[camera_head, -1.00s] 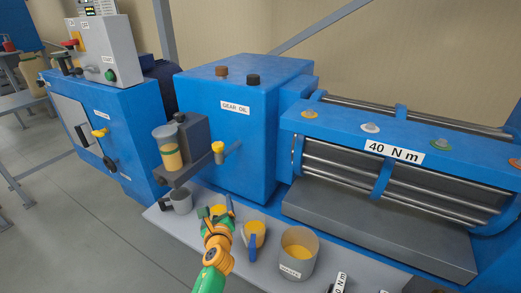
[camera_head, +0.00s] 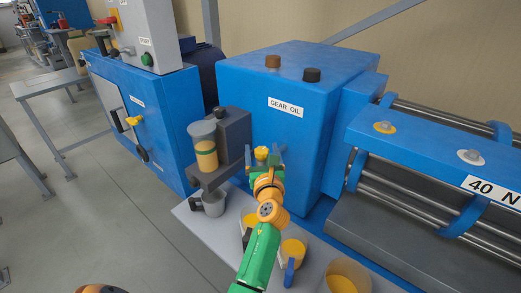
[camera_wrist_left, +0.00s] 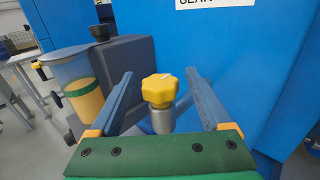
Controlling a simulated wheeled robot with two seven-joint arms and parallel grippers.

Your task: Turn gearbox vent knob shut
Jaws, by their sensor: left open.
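The yellow lobed knob (camera_head: 261,153) sits on a grey metal stem in front of the blue gearbox (camera_head: 290,130) labelled GEAR OIL. In the left wrist view the knob (camera_wrist_left: 158,90) stands upright between the two fingers. My left gripper (camera_head: 264,157) is open, with one finger on each side of the knob. Gaps show between the fingers and the knob, so they look apart from it. In the head view my gripper hides the stem. My right gripper is not in view.
A clear cup of yellow oil (camera_head: 204,149) stands close left of my gripper, beside a dark grey block (camera_head: 234,132). Below, a grey shelf (camera_head: 213,232) holds a metal mug (camera_head: 212,204) and several oil containers. Brown and black caps top the gearbox.

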